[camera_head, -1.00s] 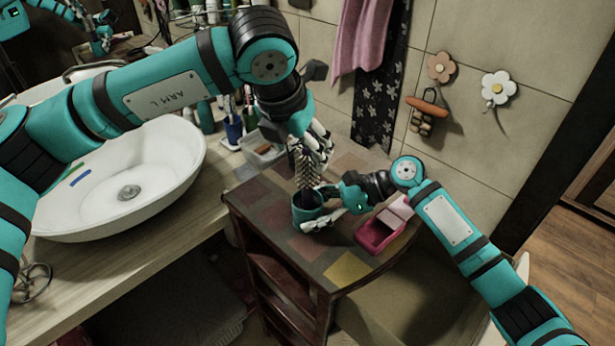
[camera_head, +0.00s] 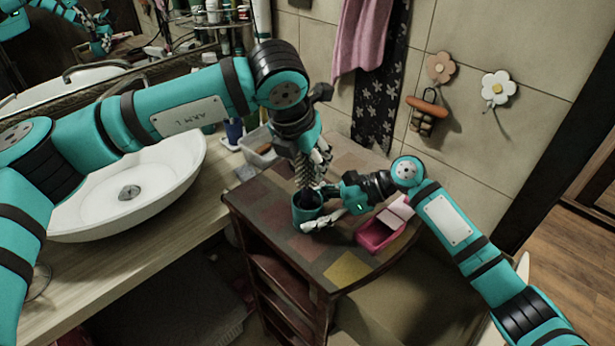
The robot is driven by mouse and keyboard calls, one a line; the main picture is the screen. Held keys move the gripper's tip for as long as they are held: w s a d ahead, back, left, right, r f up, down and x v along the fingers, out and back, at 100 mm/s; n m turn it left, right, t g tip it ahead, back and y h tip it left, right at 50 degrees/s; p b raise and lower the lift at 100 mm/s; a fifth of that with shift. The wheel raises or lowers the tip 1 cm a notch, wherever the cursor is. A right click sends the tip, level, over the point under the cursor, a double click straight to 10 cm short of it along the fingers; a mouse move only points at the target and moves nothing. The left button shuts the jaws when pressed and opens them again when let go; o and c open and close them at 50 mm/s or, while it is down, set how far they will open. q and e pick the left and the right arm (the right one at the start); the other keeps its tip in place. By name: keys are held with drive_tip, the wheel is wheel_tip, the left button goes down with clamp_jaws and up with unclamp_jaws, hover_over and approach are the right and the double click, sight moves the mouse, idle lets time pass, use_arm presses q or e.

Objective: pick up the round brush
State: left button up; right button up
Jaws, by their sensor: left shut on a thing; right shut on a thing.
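The round brush (camera_head: 303,174) stands nearly upright, with its bristled part showing above the rim of a teal cup (camera_head: 306,214). Its lower end is hidden inside the cup. My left gripper (camera_head: 315,163) is above the cup and shut on the round brush; its fingers partly cover the brush. My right gripper (camera_head: 322,207) comes from the right and is shut on the teal cup, low over the patchwork top of the small cabinet (camera_head: 345,268).
A pink box with its lid open (camera_head: 379,236) sits just right of my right gripper. A white basin (camera_head: 150,190) stands on the wooden counter (camera_head: 190,222) at left. A clear tray (camera_head: 258,148) and a blue cup (camera_head: 234,131) are behind.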

use_arm(q)
drive_tip(key=shift+c, duration=0.9)
wheel_tip(320, 180, up, 10)
drive_tip(key=shift+r, duration=0.1)
use_arm(e)
drive_tip(key=o, duration=0.9)
drive_tip(key=shift+o, duration=0.2)
